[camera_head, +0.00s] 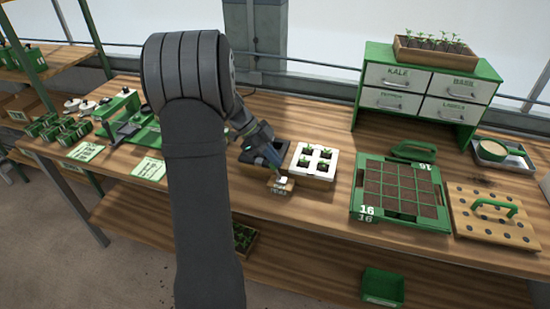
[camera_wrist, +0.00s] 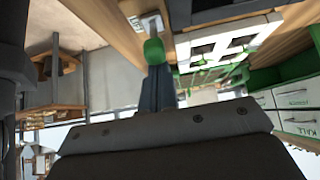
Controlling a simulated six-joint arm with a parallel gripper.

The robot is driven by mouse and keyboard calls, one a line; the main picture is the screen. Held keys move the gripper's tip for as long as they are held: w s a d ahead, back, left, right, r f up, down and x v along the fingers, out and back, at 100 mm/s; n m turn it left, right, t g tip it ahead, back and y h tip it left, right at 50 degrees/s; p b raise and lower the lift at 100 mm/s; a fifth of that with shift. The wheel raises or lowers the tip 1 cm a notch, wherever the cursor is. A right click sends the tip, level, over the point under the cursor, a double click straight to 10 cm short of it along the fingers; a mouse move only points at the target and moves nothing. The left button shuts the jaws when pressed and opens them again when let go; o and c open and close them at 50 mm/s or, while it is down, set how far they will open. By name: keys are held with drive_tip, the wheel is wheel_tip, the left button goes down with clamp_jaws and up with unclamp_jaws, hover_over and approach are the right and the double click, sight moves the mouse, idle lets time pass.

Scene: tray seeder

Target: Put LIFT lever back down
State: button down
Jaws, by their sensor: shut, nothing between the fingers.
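The LIFT lever's small wooden base (camera_head: 281,188) sits near the bench's front edge in the head view, with a pale label on its front and a small white part on top. Its lettering is too small to read surely. My gripper (camera_head: 275,168) is shut and empty, pointing down right at this base. In the wrist view my gripper (camera_wrist: 156,82) ends at a green rounded piece (camera_wrist: 154,50), just below the white labelled part. I cannot tell whether that green piece is the lever's knob or whether the fingers touch it. The lever's angle is hidden.
A white-topped seedling tray (camera_head: 313,161) stands just right of my gripper. A green tray marked 16 (camera_head: 356,203) and a wooden dibble board (camera_head: 470,225) lie further right. A drawer cabinet (camera_head: 398,65) stands behind. A green machine (camera_head: 125,103) is at left.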

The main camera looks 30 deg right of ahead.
drive_tip(key=shift+w+a, duration=0.15)
drive_tip(key=s+d+r, duration=0.2)
drive_tip(key=s+d, duration=0.1)
drive_tip(key=v, duration=1)
drive_tip(key=shift+w+a+f, duration=0.3)
drive_tip(key=shift+f, duration=0.1)
drive_tip(key=x, duration=0.6)
drive_tip(key=shift+s+d+r, duration=0.1)
drive_tip(key=shift+s+d, duration=0.05)
drive_tip(key=shift+s, duration=0.05)
drive_tip(key=s+f+t+y, duration=0.1)
drive_tip(key=s+d+f+t+y, duration=0.1)
drive_tip(key=f+y, duration=0.1)
drive_tip(key=s+d+f+t+y, duration=0.1)
drive_tip(key=shift+s+d+f, duration=0.15)
drive_tip(key=shift+d+f, duration=0.05)
drive_tip(key=shift+f, duration=0.1)
drive_tip(key=shift+s+d+f+t+y, duration=0.3)
drive_tip(key=shift+d+t+y, duration=0.25)
drive_tip(key=shift+t, duration=0.2)
drive_tip(key=shift+s+d+f+t+y, duration=0.3)
drive_tip(key=shift+d+t+y, duration=0.2)
drive_tip(key=shift+t, duration=0.25)
